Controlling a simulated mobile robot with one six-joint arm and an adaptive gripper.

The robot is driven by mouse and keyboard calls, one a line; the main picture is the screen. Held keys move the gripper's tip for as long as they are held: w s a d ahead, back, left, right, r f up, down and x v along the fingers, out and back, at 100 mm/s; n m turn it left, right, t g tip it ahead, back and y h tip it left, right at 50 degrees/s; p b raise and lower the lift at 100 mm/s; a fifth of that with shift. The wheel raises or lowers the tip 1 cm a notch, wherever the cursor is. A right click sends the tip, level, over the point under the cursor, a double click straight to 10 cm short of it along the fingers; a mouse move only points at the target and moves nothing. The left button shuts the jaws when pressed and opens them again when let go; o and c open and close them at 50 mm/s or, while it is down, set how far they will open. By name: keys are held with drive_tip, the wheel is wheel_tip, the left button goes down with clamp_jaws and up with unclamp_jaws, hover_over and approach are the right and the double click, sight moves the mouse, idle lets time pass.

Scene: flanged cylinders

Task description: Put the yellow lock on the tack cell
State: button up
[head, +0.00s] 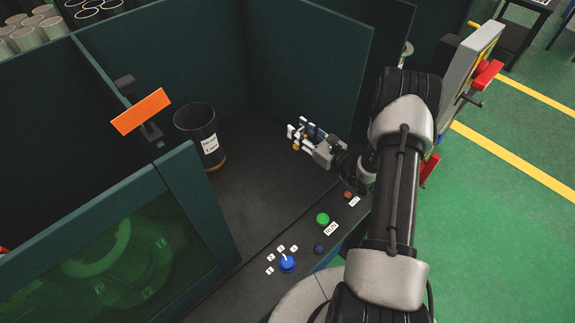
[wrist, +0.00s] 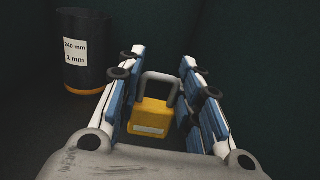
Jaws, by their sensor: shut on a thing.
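My gripper (head: 303,137) is inside a dark teal-walled cell (head: 310,60), above its dark floor. The wrist view shows the yellow lock (wrist: 152,117) between the blue-and-white fingers of my gripper (wrist: 160,100), which is shut on it. The lock's grey shackle points away from the palm, and a pale label shows on its body. In the head view the lock is only a small yellow patch (head: 296,148) at the fingers. No sign in view names the tack cell.
A black labelled cylinder (head: 194,122) with an orange base stands on the cell floor, left of my gripper. A front panel carries a blue selector knob (head: 287,265) and a green button (head: 323,218). An orange plate (head: 141,111) stands on the left wall. Floor between is clear.

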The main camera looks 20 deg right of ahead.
wheel_tip(320, 180, down, 17)
drive_tip(key=b, duration=0.4)
drive_tip(key=shift+a+b, duration=0.1)
drive_tip(key=shift+b, duration=0.2)
drive_tip(key=shift+f, duration=0.2)
drive_tip(key=o, duration=1.1)
